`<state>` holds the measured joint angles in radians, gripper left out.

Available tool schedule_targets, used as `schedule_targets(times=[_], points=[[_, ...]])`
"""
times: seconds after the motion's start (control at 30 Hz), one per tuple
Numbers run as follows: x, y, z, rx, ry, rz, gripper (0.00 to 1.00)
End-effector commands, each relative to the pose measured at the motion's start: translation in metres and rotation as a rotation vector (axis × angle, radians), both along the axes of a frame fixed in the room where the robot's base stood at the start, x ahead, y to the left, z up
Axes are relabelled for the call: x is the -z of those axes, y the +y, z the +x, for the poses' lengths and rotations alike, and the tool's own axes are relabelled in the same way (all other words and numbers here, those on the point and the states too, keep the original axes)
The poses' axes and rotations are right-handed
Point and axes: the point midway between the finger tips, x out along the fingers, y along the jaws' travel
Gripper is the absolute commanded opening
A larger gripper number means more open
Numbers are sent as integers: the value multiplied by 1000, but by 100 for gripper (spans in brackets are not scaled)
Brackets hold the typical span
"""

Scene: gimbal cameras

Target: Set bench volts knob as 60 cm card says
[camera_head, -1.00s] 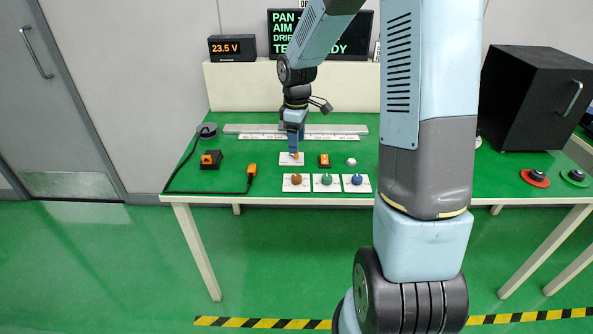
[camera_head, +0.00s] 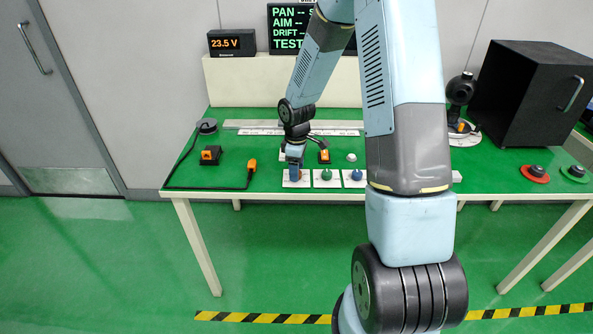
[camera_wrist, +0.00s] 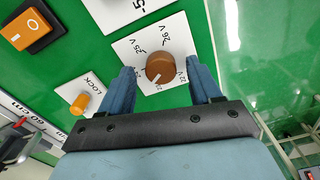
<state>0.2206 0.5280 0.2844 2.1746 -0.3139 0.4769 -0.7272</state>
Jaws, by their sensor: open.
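The volts knob (camera_wrist: 160,68) is brown-orange, on a white plate (camera_wrist: 124,51) with volt marks such as 25 V and 26 V. Its white pointer line points to the lower left in the wrist view; the mark there is too small to read. My gripper (camera_wrist: 159,72) is open, one blue finger on each side of the knob; contact cannot be told. In the head view my gripper (camera_head: 295,166) covers most of this knob at the left of the front row. The bench display (camera_head: 232,43) reads 23.5 V. A strip marked 60 cm (camera_wrist: 30,115) shows at the wrist view's left edge.
Green (camera_head: 327,174) and blue (camera_head: 356,175) knobs stand to the right. A small orange LOCK knob (camera_wrist: 79,103) and an orange rocker switch (camera_wrist: 27,30) are close by. A cable (camera_head: 215,190) lies at the left. A black box (camera_head: 528,95) stands at the right.

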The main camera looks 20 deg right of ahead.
Motion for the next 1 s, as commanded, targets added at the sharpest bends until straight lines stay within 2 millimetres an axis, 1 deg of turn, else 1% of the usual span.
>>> schedule_targets(times=[0.03, 0.13, 0.47, 1.0], points=[[5, 1, 0, -1, 1, 1, 63], [9, 1, 0, 0, 0, 0, 63], [11, 0, 0, 0, 0, 0, 62], [11, 0, 0, 0, -1, 0, 11]])
